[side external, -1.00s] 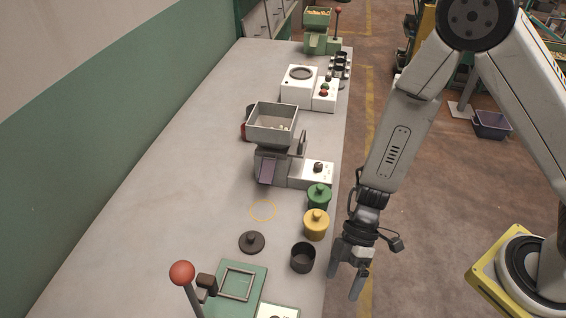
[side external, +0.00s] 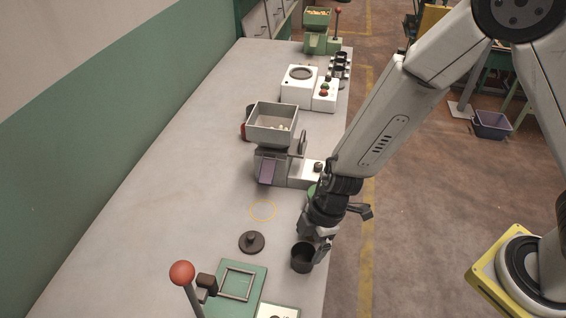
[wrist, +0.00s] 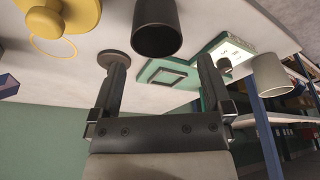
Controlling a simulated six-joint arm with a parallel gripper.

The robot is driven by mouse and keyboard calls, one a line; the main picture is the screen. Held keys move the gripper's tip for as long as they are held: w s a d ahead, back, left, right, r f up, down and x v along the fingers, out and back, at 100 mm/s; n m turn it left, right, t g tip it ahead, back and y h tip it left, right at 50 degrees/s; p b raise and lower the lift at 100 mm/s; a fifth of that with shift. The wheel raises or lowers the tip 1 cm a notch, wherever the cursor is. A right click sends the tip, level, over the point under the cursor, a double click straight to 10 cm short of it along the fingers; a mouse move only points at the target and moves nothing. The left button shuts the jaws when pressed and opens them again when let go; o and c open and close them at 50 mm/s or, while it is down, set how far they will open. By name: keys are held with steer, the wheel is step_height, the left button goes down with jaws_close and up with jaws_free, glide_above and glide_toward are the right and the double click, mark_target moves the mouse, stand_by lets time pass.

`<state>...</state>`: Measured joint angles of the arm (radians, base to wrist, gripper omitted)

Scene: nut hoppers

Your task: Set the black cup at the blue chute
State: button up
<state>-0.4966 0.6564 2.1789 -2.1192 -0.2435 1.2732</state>
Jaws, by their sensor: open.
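The black cup (side external: 302,257) stands upright near the table's right edge. In the wrist view the cup (wrist: 157,30) is ahead of and between my fingertips, with its dark mouth showing. My gripper (side external: 318,238) is open and empty beside the cup, on its upper right in the side view; the wrist view shows its two fingers spread (wrist: 160,70). I cannot tell whether a finger touches the cup. The bluish-purple chute (side external: 267,172) slopes down from the front of a grey hopper machine (side external: 272,125). A blue piece at the wrist view's left edge (wrist: 8,86) appears to be this chute.
A yellow ring (side external: 263,211) is marked on the table below the chute. A black knobbed lid (side external: 251,242) lies left of the cup. A green fixture (side external: 236,287) and red-knobbed lever (side external: 182,273) are at the front. A yellow lidded pot (wrist: 75,14) is close by.

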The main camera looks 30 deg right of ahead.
mark_target(301, 257)
steer(key=shift+x, duration=0.9)
steer(key=shift+f, duration=0.15)
steer(key=shift+x, duration=2.45)
steer(key=shift+w+d, duration=0.15)
steer(key=shift+w, duration=0.05)
steer(key=c, duration=1.3)
step_height(301, 257, up, 28)
